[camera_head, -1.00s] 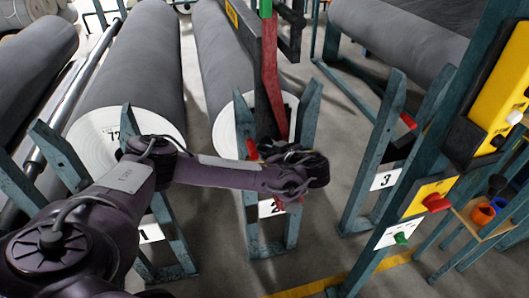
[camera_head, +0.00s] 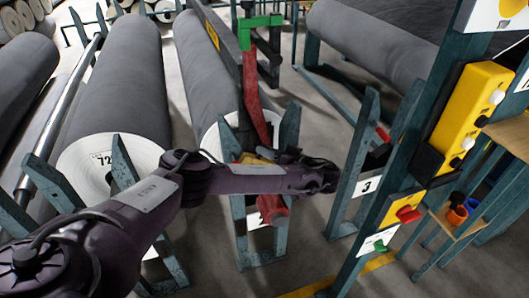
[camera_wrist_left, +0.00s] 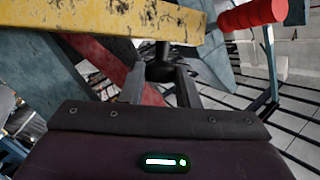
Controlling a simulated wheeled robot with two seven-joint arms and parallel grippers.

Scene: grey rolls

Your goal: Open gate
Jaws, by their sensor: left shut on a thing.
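The gate shows as a red upright bar (camera_head: 255,100) with a green bracket (camera_head: 262,22) on top, in front of the grey roll in the middle stand. My left gripper (camera_head: 325,176) is at the right of the bar's lower end, in front of the stand. In the wrist view its fingers (camera_wrist_left: 160,82) are shut on a dark part, mostly hidden, under a worn yellow bar (camera_wrist_left: 110,17). A red handle (camera_wrist_left: 252,14) sticks out to the right of the fingers, and a red beam passes behind them. My right gripper is not in view.
A grey roll (camera_head: 125,85) lies in the left stand. Another roll (camera_head: 390,40) lies at the upper right. A blue-green post (camera_head: 400,165) with a yellow control box (camera_head: 470,115) and a red switch (camera_head: 408,214) stands to the right of my left gripper. Grey floor shows between the stands.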

